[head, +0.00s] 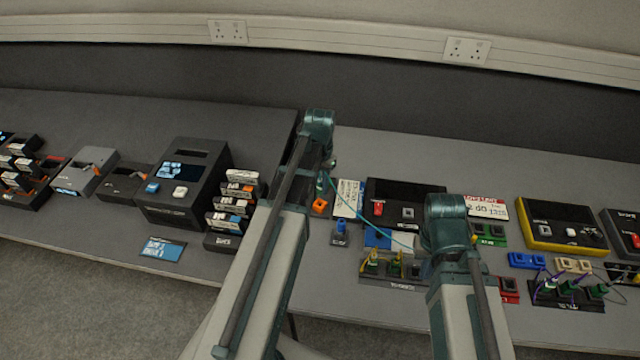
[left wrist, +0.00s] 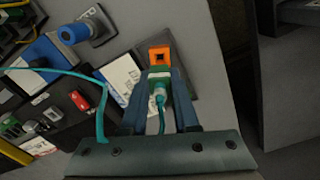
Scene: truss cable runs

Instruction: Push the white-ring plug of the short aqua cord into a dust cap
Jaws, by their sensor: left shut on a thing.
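My left gripper (left wrist: 166,92) is shut on the green plug (left wrist: 157,84) of the aqua cord, with a pale ring near its front. An orange dust cap (left wrist: 159,57) with a dark square opening is right at the plug's front end; I cannot tell whether the plug is in it or only in front of it. The cap also shows in the head view (head: 320,206), just below my left gripper (head: 324,178). The aqua cord (head: 372,222) runs from there toward my right gripper (head: 424,268), whose jaws are hidden behind its own wrist.
A blue cap on a grey base (head: 340,232) stands close by, beside a white label card (head: 347,198). A black panel box (head: 400,197) and a rack of yellow and green plugs (head: 392,270) lie right. A module stack (head: 232,205) stands left, beyond a table gap.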

